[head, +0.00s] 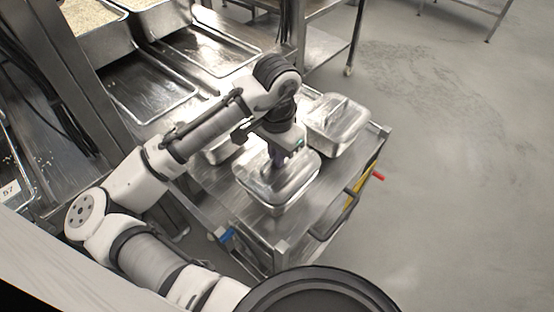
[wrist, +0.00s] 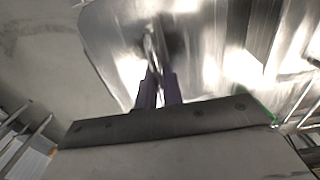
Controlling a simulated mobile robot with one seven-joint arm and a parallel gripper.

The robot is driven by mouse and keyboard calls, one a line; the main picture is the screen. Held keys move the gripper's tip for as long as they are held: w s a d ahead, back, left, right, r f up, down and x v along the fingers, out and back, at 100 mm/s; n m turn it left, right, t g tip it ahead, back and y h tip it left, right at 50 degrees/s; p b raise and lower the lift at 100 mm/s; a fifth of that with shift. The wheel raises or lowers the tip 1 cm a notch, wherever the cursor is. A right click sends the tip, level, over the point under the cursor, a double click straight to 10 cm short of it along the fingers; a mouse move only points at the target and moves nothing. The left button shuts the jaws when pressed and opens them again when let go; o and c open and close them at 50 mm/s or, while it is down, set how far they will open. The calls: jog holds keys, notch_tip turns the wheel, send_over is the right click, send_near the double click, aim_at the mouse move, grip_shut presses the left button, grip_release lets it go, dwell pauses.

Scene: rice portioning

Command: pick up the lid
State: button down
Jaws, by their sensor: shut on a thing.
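The shiny metal lid (head: 298,172) is at the front container (head: 275,203) on the steel cart. I cannot tell whether it rests on the rim or is slightly above it. My gripper (head: 278,160) points down at the lid's middle, shut on its handle. In the wrist view, the fingers (wrist: 157,85) close on the narrow upright handle (wrist: 151,48), and the lid (wrist: 112,35) spreads out behind them. The arm's wrist hides part of the lid in the head view.
A second lidded container (head: 338,122) stands behind to the right, and another (head: 218,150) is partly hidden behind my arm. The cart (head: 258,222) has a raised edge and handle. Steel trays (head: 150,92) lie at the back left. Open floor (head: 450,180) is on the right.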

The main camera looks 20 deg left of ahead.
notch_tip(320, 180, up, 18)
jog(key=shift+b, duration=0.35)
